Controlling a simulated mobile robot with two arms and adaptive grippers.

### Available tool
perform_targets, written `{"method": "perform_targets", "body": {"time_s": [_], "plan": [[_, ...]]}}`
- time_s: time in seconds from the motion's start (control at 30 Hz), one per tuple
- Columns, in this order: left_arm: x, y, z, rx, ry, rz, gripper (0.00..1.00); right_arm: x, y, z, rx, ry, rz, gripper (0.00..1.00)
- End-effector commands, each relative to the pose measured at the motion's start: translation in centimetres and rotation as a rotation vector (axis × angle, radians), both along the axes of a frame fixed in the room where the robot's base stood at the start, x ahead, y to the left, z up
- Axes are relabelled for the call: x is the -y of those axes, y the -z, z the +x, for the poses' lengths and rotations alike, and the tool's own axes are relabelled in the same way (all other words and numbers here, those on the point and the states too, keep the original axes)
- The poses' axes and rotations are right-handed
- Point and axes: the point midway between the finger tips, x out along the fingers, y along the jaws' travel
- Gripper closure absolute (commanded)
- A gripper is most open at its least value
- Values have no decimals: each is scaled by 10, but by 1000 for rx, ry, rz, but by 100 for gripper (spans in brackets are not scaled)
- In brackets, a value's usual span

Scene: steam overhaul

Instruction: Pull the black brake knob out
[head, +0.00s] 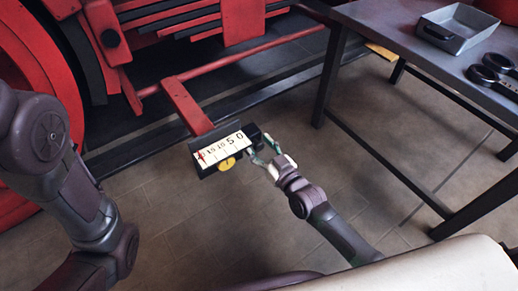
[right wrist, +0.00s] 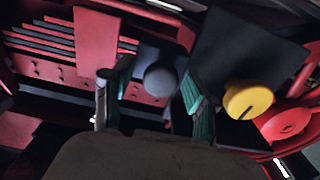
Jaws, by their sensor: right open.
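The black brake knob (right wrist: 160,80) shows in the right wrist view as a round dark grey end on a dark block. My right gripper (right wrist: 156,84) is open there, with one green-padded finger on each side of the knob; I cannot tell whether they touch it. In the head view my right gripper (head: 263,151) is at the right end of the dark control box (head: 207,168), and the knob is hard to make out. The box carries a white number scale (head: 222,148) and a yellow knob (head: 227,164). My left gripper is out of view.
The yellow knob (right wrist: 247,100) is just right of the right finger in the right wrist view. A red arm (head: 187,106) carries the box from the red machine (head: 30,50). A dark table (head: 400,40) with a grey tray (head: 459,27) stands at right. Open floor lies below the box.

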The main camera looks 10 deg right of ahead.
Motion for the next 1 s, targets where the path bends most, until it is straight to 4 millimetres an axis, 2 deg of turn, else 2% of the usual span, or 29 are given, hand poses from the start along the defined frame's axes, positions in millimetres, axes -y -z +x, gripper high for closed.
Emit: {"method": "perform_targets", "body": {"time_s": [0.3,0.63,0.87,1.0], "plan": [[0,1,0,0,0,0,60,-1,-1,2,1,0,0,43],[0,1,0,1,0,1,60,-1,-1,2,1,0,0,98],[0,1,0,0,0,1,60,-1,-1,2,0,0,0,100],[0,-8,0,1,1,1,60,2,-3,-5,-2,0,-2,100]]}}
